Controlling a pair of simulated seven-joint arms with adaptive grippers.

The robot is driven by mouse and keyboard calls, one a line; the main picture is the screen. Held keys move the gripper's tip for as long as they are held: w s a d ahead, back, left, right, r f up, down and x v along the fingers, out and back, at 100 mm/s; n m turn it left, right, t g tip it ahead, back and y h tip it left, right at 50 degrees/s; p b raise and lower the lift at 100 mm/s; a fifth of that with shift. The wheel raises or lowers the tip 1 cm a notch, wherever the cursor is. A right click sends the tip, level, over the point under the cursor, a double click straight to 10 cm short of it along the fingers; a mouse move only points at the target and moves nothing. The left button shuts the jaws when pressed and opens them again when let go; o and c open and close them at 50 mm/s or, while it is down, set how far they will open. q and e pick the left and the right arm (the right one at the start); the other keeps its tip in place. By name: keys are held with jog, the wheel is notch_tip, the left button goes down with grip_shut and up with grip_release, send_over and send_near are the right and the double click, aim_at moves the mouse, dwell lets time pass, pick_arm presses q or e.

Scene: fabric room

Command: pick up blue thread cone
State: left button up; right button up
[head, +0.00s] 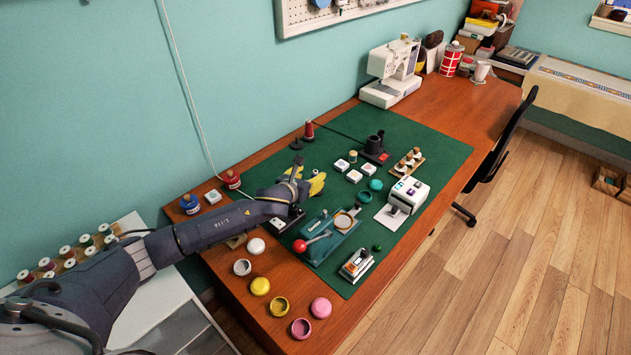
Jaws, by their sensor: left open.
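The blue thread cone (190,204) stands upright on the wooden table near its back left corner, against the wall side. My left gripper (307,175) is open above the green mat, well to the right of the blue cone and apart from it. My left arm passes in front of the cone, between it and the near edge. A yellow shape shows at the gripper's fingers; I cannot tell whether it is part of the gripper or a thing behind it. My right gripper is not in view.
A teal press with a red knob (299,246) stands below my gripper. Several round lids and cups lie along the front left. A sewing machine (391,72) stands at the back.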

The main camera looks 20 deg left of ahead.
aim_at(315, 172)
pick_arm(q)
jog(key=shift+x, duration=2.6)
jog(key=shift+r, duration=0.1)
jog(key=shift+c, duration=0.3)
grip_shut()
